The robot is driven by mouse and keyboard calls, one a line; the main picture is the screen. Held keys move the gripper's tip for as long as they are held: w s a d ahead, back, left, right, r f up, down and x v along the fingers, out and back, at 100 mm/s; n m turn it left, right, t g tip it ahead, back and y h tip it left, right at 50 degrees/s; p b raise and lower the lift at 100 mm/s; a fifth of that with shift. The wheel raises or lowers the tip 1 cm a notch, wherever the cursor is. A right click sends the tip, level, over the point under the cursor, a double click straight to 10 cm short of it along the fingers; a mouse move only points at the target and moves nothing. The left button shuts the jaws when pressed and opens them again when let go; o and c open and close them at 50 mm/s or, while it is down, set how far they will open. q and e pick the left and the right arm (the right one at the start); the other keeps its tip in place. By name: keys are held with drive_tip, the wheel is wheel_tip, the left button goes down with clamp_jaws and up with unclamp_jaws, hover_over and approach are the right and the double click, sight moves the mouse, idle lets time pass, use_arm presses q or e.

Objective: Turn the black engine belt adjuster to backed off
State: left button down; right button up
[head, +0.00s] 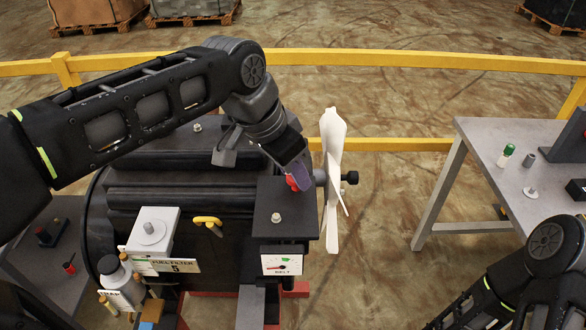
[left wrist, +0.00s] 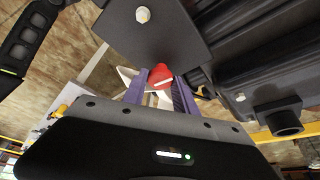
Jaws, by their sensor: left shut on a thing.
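The black engine (head: 180,190) stands in the middle of the head view. My left gripper (head: 292,176) reaches down at its right end, next to the white fan. Its purple fingers are shut on a red knob (head: 291,184) with a white line, which is largely hidden in the head view. In the left wrist view the red knob (left wrist: 161,76) sits between the two purple fingers of the left gripper (left wrist: 160,92). A white panel marked BELT (head: 282,261), with a small dial, is on the engine's front. My right arm shows at lower right; its gripper is out of view.
The white fan (head: 333,180) stands close to the right of my left gripper. A grey workbench (head: 480,160) with small parts is at right. A yellow rail (head: 400,59) runs behind. A yellow handle (head: 207,221) and a FUEL FILTER label (head: 173,266) are on the engine's front left.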

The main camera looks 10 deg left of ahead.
use_arm(q)
drive_tip(key=shift+f+n+b, duration=0.1)
drive_tip(key=shift+n+b, duration=0.3)
drive_tip(key=shift+n, duration=0.1)
drive_tip(key=shift+n+y, duration=0.3)
drive_tip(key=c, duration=1)
unclamp_jaws()
drive_tip(key=v, duration=0.8)
drive_tip(key=shift+b, duration=0.35)
drive_tip(key=shift+s+d, duration=0.1)
